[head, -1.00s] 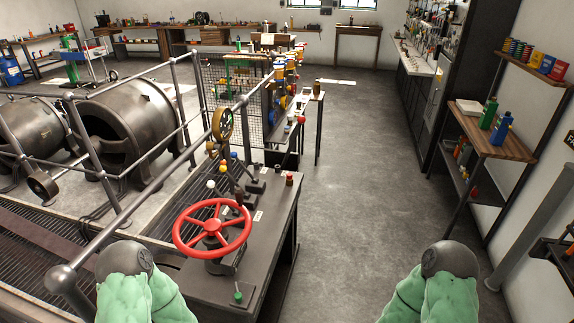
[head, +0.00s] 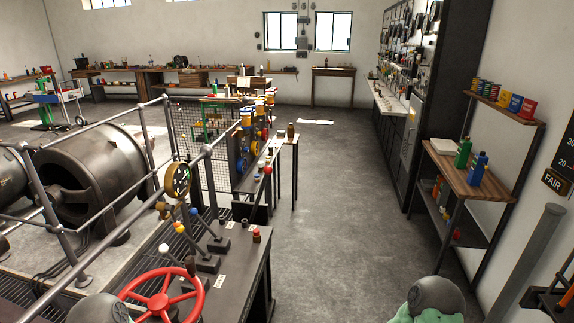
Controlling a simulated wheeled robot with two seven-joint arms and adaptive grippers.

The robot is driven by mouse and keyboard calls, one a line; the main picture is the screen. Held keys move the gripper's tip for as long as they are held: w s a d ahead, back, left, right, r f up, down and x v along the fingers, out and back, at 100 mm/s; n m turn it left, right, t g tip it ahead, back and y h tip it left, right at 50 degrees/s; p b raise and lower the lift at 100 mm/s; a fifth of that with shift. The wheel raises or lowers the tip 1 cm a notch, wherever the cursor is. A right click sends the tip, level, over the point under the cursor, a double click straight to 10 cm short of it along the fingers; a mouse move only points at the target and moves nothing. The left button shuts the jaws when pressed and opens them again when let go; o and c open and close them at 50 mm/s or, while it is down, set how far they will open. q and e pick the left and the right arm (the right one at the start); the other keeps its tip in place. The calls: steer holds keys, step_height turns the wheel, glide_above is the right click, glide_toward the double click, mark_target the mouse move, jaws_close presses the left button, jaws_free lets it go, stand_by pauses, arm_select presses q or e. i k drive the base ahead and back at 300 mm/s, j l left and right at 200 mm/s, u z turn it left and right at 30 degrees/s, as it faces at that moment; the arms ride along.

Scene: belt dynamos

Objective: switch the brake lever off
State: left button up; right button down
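A dark control desk (head: 236,272) stands at the lower left, ahead of me. Several levers with coloured knobs rise from it, among them one with a white knob (head: 163,248) and one with a blue knob (head: 193,211). Two dark lever bases, a far one (head: 218,244) and a nearer one (head: 207,263), sit on the desk top beside small white labels. The labels are too small to read, so I cannot tell which lever is the brake lever or how it is set. Neither gripper is in view; only parts of my arms show at the bottom edge.
A red handwheel (head: 163,299) sits at the desk's near end. A round gauge (head: 178,180) and metal railings stand left of the levers, before a large dynamo (head: 82,185). The floor (head: 335,215) right of the desk is clear up to a shelf (head: 470,178).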

mark_target(268, 170)
steer(key=i+l, duration=1.5)
steer(key=u, duration=1.25)
steer(key=i+l, duration=0.05)
steer(key=l, duration=0.05)
